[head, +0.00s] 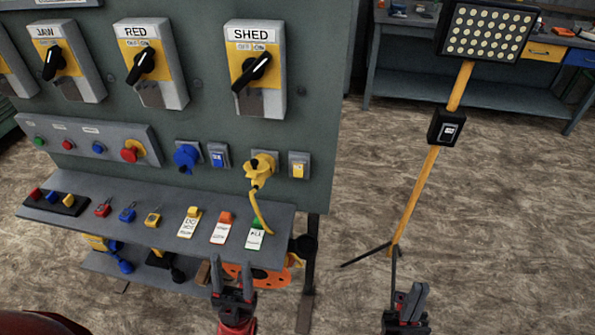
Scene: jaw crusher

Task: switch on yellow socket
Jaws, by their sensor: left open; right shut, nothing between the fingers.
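The yellow socket (261,165) is on the grey-green panel, with a yellow plug in it and a yellow cable hanging down to the shelf. A small switch box with a yellow rocker (299,168) is mounted just right of it. I cannot tell the rocker's position. My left gripper (233,272) is open and empty in front of the shelf's lower edge, below the yellow socket in the picture. My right gripper (413,297) is shut and empty at the lower right, over the floor near the lamp stand. Both grippers are apart from the socket and switch.
A blue socket (187,157) and blue switch (218,155) sit to the left. Rotary switches, including SHED (254,68), are above. The shelf (150,222) holds tags and padlocks. A lamp on a yellow tripod (430,175) stands right. Floor between panel and tripod is clear.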

